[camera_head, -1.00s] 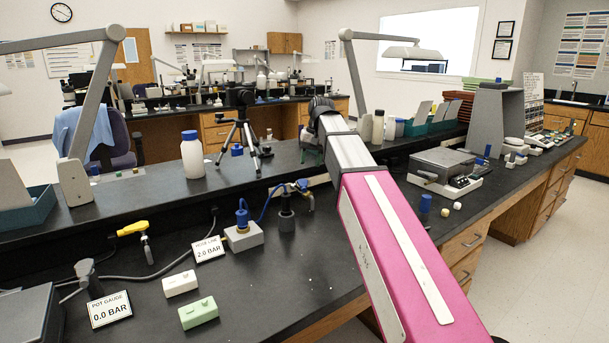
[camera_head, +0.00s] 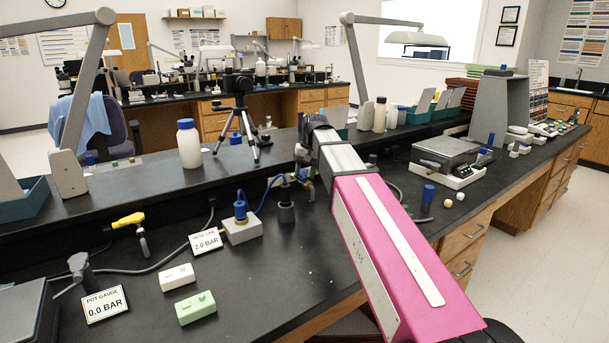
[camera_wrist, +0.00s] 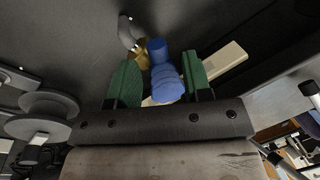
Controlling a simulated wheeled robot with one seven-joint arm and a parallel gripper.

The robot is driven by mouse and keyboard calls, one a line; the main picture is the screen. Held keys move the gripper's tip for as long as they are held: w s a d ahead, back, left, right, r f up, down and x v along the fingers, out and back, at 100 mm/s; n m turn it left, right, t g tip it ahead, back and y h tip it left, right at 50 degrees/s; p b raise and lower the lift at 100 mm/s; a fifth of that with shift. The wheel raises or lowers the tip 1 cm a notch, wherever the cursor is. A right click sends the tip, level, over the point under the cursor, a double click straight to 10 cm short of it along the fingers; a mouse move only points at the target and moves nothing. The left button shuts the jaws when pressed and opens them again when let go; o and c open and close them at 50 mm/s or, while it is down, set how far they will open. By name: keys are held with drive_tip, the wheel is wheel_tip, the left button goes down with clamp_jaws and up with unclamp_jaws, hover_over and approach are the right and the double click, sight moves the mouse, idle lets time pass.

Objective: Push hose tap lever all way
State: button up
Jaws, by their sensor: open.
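The hose tap (camera_head: 304,177) stands on the bench at the end of a blue hose (camera_head: 266,190), beside a dark round post (camera_head: 286,212). My gripper (camera_head: 303,157) is just above and behind it in the head view, and my arm partly covers that area. In the wrist view my gripper (camera_wrist: 159,62) is open, with green fingers on either side of a blue part (camera_wrist: 165,80). A brass piece (camera_wrist: 141,55) with a grey end shows beside it. I cannot tell whether the fingers touch the blue part, or how far the lever is turned.
A grey block with a blue-topped fitting (camera_head: 241,229) stands near the "2.0 BAR" sign (camera_head: 205,241). A yellow-handled tap (camera_head: 129,220) and the "0.0 BAR" sign (camera_head: 104,304) are at left. A tripod (camera_head: 238,135) and a white bottle (camera_head: 189,145) stand behind.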

drive_tip(key=shift+a+f, duration=0.1)
drive_tip(key=shift+f, duration=0.35)
clamp_jaws()
